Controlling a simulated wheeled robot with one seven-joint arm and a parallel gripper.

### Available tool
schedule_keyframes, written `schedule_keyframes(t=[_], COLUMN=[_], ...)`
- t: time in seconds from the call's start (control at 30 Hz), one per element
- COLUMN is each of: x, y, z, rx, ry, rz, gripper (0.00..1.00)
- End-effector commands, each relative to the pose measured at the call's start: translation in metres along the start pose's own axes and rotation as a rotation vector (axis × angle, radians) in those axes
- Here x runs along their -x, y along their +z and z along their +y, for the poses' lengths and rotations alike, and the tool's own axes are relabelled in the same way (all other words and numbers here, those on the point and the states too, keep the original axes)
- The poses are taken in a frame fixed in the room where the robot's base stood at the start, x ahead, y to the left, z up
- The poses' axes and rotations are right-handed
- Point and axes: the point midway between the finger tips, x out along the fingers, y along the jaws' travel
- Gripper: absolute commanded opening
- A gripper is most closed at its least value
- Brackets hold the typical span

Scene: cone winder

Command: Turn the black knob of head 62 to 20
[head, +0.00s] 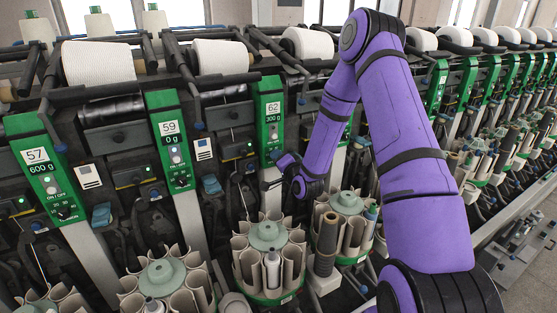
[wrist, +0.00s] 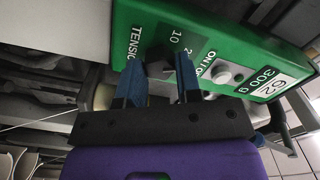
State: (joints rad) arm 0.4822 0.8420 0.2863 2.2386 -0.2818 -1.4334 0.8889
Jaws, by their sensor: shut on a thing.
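The green panel of head 62 (head: 270,105) faces me left of my arm, with its number and 300 g label. It also shows in the wrist view (wrist: 225,25), lying sideways with 62, 300 g, ON/OFF and TENSION on it. The black knob (wrist: 159,55) sits beside the 10 mark. My gripper (wrist: 160,66) has its two blue fingers on either side of the knob, shut on it. The 20 mark is partly hidden by a finger, and the knob's pointer cannot be made out. In the head view my gripper (head: 277,158) is at the panel's lower end and covers the knob.
Panels of head 59 (head: 170,135) and head 57 (head: 45,165) stand to the left, with knobs of their own. White yarn cones (head: 220,57) lie above. Bobbin magazines (head: 268,240) stand below and close to my arm. More green heads run off to the right.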

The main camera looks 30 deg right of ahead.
Motion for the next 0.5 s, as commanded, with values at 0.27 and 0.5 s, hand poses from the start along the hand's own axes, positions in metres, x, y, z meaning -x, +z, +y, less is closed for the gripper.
schedule_keyframes(t=[0.27, 0.5], x=[0.0004, 0.0018], y=[-0.0002, -0.0001], z=[0.0007, 0.0004], rx=[0.001, 0.001], ry=[0.002, 0.001], rz=[0.000, 0.000], gripper=[0.57, 0.57])
